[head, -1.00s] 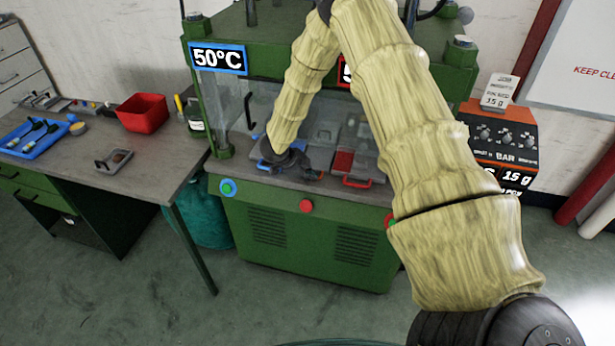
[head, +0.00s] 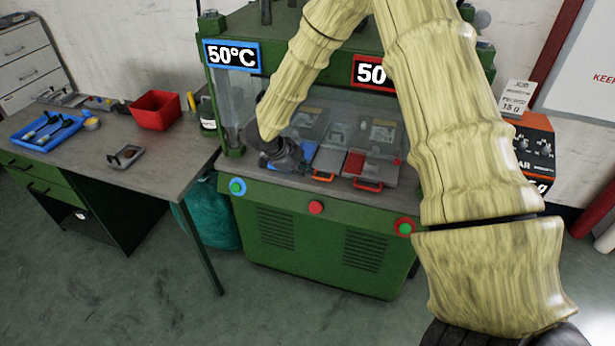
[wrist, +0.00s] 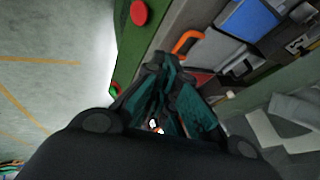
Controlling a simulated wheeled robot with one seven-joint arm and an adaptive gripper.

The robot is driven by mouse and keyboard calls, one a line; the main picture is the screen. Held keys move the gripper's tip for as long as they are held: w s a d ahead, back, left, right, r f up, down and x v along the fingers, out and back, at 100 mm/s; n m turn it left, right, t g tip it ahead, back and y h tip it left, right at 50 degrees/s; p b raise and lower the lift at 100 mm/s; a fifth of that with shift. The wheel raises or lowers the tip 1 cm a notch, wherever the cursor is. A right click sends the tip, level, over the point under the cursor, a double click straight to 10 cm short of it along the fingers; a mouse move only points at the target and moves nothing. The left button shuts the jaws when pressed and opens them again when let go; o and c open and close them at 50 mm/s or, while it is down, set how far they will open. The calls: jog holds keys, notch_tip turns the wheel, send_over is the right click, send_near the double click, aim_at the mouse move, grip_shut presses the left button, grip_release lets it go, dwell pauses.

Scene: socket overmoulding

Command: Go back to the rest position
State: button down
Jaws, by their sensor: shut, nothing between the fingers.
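My gripper (head: 300,166) is in front of the green press (head: 318,240), at the left part of its work opening. In the wrist view my gripper (wrist: 165,62) has its dark teal fingers together, with nothing seen between them. The fingertips show close to an orange handle (wrist: 187,42) in that view; I cannot tell whether they touch. In the head view the orange handle (head: 321,177) is just right of my gripper, on a mould with a blue part. A second mould with a red handle (head: 367,184) lies to its right.
The press front has a blue-ringed button (head: 237,187), a red button (head: 316,207) and a red-ringed green button (head: 404,227). A workbench (head: 150,175) with a blue tray (head: 44,133) and red bin (head: 156,109) stands left. An orange-black machine (head: 533,147) stands right.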

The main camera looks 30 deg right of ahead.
jog(key=shift+a+r, duration=0.15)
jog(key=shift+r, duration=0.1)
jog(key=s+a+f+n+t+y, duration=0.15)
jog(key=s+a+f+n, duration=0.25)
jog(key=s+f+n, duration=0.5)
jog(key=s+a+f+n+t, duration=0.2)
jog(key=s+a+f+n, duration=0.1)
jog(key=s+f+n, duration=0.65)
jog(key=s+a+f+n+g+y, duration=0.2)
jog(key=s+a+f+n, duration=0.1)
jog(key=s, duration=0.8)
jog(key=s+a+f+n+g+y, duration=0.2)
jog(key=s+a, duration=0.4)
jog(key=s, duration=0.5)
jog(key=f+n+y, duration=0.1)
jog(key=n, duration=0.1)
jog(key=shift+n+b, duration=0.35)
jog(key=shift+b, duration=0.05)
jog(key=shift+s+f, duration=0.1)
jog(key=shift+s, duration=0.05)
